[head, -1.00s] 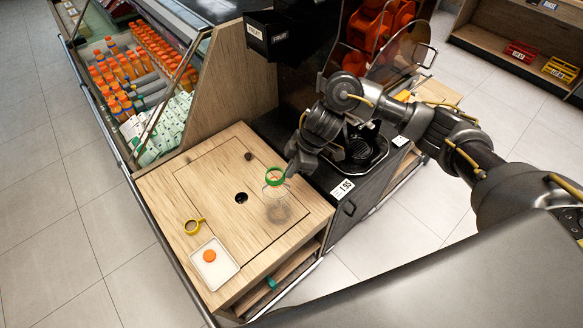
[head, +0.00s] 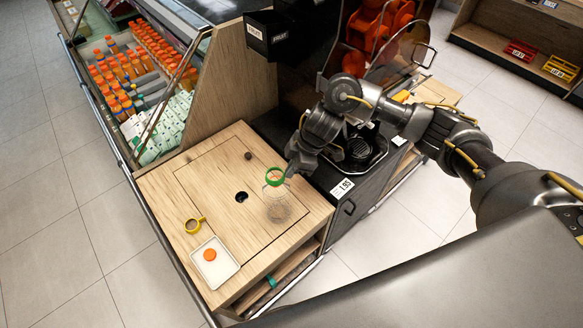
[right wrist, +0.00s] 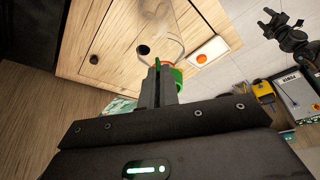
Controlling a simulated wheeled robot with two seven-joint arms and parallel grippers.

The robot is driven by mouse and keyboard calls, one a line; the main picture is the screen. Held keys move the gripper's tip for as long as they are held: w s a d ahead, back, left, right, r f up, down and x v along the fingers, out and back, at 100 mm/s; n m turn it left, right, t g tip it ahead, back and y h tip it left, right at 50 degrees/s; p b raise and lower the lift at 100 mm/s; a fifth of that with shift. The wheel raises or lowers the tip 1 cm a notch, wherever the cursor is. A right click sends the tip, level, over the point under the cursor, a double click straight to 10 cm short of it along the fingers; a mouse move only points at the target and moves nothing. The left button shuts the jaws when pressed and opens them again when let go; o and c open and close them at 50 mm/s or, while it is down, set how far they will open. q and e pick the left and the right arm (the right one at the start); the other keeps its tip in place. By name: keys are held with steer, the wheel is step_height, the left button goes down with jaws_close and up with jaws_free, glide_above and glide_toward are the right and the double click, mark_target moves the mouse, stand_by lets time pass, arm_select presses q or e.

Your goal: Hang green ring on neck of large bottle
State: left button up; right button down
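The green ring (head: 275,177) is at the top of a clear bottle (head: 279,209) on the wooden counter. In the head view the ring overlaps the bottle's top; I cannot tell whether it encircles the neck or sits just above it. My right gripper (head: 290,172) is at the ring's right side. In the right wrist view its fingers (right wrist: 160,80) are close together at the edge of the green ring (right wrist: 178,79) and look shut on it. The bottle (right wrist: 160,20) shows faintly beyond. My left gripper (right wrist: 268,16) looks open and empty, far from the bottle.
The black juicer stand (head: 352,205) is to the right.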

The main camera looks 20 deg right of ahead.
steer(key=shift+f, duration=0.85)
stand_by(0.7)
steer(key=c, duration=1.2)
jaws_free()
steer(key=shift+r, duration=0.15)
step_height(320, 180, up, 5)
steer(key=p, duration=0.5)
steer(key=shift+r+p, duration=0.4)
steer(key=shift+r, duration=0.45)
